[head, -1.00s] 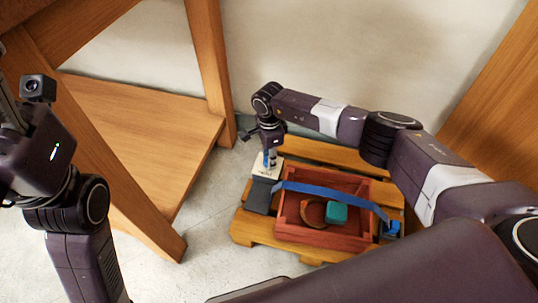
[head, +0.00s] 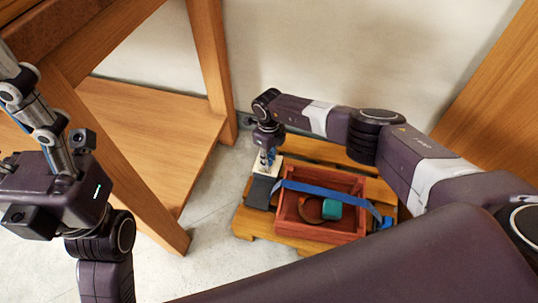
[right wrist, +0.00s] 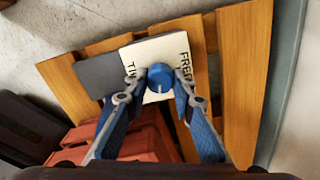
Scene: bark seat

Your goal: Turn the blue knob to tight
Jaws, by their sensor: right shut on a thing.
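The blue knob (right wrist: 160,76) stands on a white plate (right wrist: 150,50) lettered "FREE" on the right and "TI…" on the left, the rest hidden by a finger. My right gripper (right wrist: 155,88) has its blue-padded fingers on either side of the knob and is shut on it. In the head view my right gripper (head: 267,154) reaches down over the white plate (head: 267,167), and the knob is mostly covered there. I cannot read the knob's setting surely. My left gripper (head: 35,125) is at the left edge, linkage pointing up, its fingertips not clearly shown.
A red crate (head: 320,234) holds a teal block (head: 331,209) and a brown round thing. A blue strap (head: 320,189) crosses it. A wooden table leg (head: 207,60) stands left; a wall is behind.

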